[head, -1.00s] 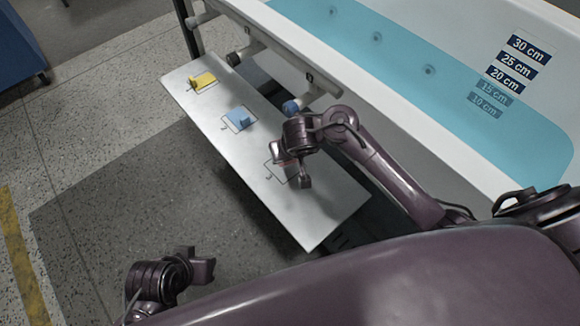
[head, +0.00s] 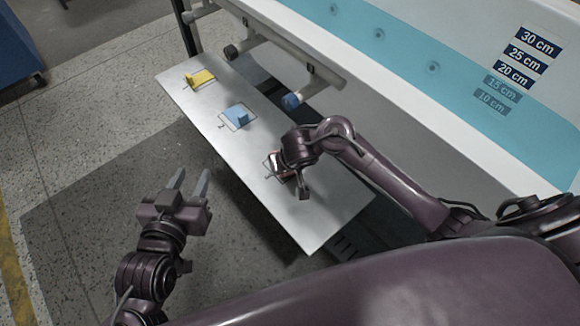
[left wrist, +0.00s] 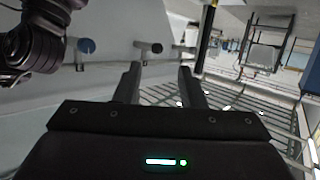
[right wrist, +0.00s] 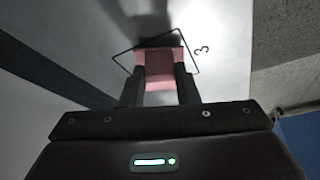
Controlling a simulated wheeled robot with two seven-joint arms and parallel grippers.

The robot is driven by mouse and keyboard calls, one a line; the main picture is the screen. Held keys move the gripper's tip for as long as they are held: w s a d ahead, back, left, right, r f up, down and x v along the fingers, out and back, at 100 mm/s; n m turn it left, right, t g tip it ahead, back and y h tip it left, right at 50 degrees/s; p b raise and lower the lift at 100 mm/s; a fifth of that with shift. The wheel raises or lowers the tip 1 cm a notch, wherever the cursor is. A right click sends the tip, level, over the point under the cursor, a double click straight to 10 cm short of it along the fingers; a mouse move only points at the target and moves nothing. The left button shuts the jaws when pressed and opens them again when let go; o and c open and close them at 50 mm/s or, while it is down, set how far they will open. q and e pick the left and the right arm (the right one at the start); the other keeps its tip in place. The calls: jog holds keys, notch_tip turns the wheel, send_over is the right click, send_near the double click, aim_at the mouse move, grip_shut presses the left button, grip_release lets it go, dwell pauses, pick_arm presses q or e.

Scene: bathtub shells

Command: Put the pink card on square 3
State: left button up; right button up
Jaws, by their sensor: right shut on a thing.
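The pink card (right wrist: 176,55) lies on the white board (head: 318,222), within the outline of square 3 (right wrist: 198,66) but turned against it, in the right wrist view. My right gripper (right wrist: 160,82) is shut on the card's raised block. In the head view my right gripper (head: 290,178) hides most of the card, and a little pink shows beside it. My left gripper (head: 188,184) is open and empty, off the board's left edge. In the left wrist view my left gripper's fingers (left wrist: 158,80) stand apart with nothing between them.
A blue card (head: 238,117) and a yellow card (head: 200,78) lie on marked squares farther along the board. The bathtub (head: 400,110) with water stands behind, with pipe fittings (head: 291,101) at the board's far edge. Bare floor lies to the left.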

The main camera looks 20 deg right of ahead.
pick_arm(q)
notch_tip(320, 180, up, 8)
jog(key=w+t+h, duration=0.1)
jog(key=t, duration=0.2)
jog(key=shift+w+f+t+h+b, duration=0.2)
jog(key=shift+w+t+h+b, duration=0.1)
jog(key=shift+w+b, duration=0.1)
pick_arm(e)
jog(key=shift+d+f, duration=0.2)
jog(key=shift+f, duration=0.2)
jog(key=shift+f, duration=0.15)
jog(key=o, duration=0.9)
pick_arm(q)
jog(key=shift+r, duration=0.35)
pick_arm(e)
jog(key=shift+o, duration=0.2)
pick_arm(q)
jog(key=shift+f, duration=0.1)
